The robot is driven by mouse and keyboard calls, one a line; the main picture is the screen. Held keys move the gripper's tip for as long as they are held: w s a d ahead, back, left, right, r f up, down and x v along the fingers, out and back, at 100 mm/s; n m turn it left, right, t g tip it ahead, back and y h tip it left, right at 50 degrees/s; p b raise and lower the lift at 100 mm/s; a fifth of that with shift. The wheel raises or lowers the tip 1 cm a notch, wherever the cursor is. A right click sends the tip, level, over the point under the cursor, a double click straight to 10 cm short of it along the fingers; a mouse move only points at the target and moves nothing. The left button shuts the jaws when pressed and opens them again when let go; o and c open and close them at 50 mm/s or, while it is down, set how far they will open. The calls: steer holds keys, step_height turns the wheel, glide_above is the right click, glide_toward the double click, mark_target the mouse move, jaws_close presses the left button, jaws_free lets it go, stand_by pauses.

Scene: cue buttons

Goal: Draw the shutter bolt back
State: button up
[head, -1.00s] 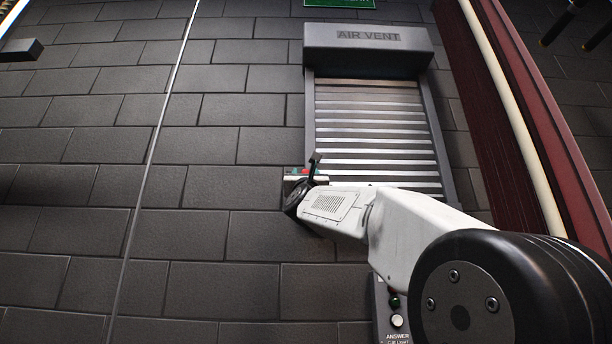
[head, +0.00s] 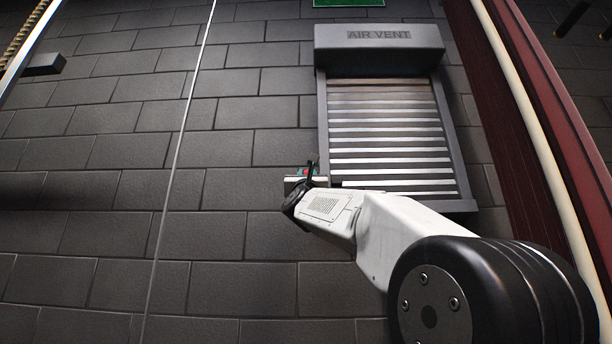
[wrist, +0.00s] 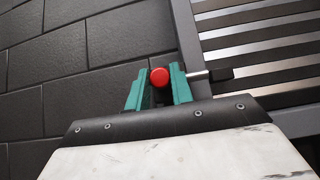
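The shutter bolt has a red round knob (wrist: 159,77) and a short metal rod (wrist: 197,75) running right toward a dark bracket (wrist: 221,73) on the shutter frame. In the wrist view my gripper (wrist: 160,84) has its two teal fingers on either side of the knob, close against it, and looks shut on it. In the head view my gripper (head: 309,172) is at the lower left edge of the shutter (head: 388,130), under the AIR VENT hood (head: 378,48). The shutter's slats are down. Most of the bolt is hidden by my gripper in the head view.
A dark brick wall (head: 100,230) fills the left side, with a thin pale vertical line (head: 182,140) on it. A dark red post (head: 520,120) with a pale pipe (head: 530,115) stands to the right. The wall left of my gripper is clear.

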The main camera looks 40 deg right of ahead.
steer(key=o, duration=0.4)
steer(key=shift+w+a, duration=0.2)
steer(key=shift+a, duration=0.05)
steer(key=shift+d, duration=0.1)
steer(key=shift+s+f, duration=0.1)
steer(key=shift+s, duration=0.05)
steer(key=v, duration=0.7)
steer(key=shift+s+f, duration=0.15)
steer(key=shift+s, duration=0.05)
